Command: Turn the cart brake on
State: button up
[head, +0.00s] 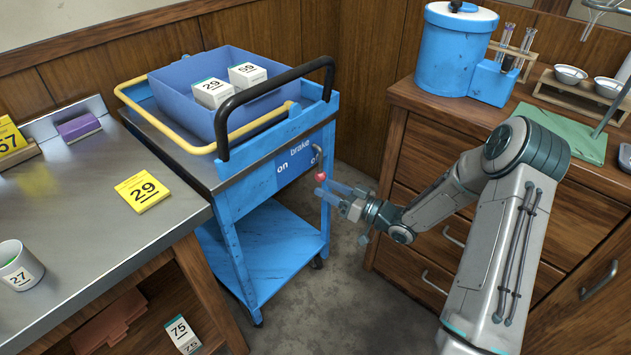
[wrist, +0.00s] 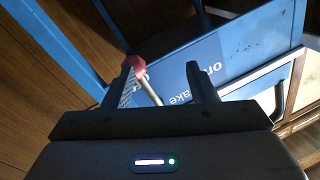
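The blue cart (head: 228,240) stands between the metal bench and the wooden drawers. Its end panel carries a brake label (head: 297,160) with "on" at the left and "off" at the right. The brake lever has a red knob (head: 321,176), which sits below the "off" side. My gripper (head: 331,193) is at the knob, reaching in from the right. In the wrist view the fingers are apart, and the red knob (wrist: 137,62) and its pale shaft show close beside the left finger. I cannot tell whether they touch. The label (wrist: 205,70) is partly hidden by the right finger.
A blue bin (head: 190,105) with two white boxes stands on the cart top, inside a yellow rail. A black cart handle (head: 275,95) rises above the panel. The drawer cabinet (head: 440,180) is close to my arm. Bare floor (head: 350,290) lies below my gripper.

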jog(key=v, duration=0.8)
jog(key=shift+p, duration=0.45)
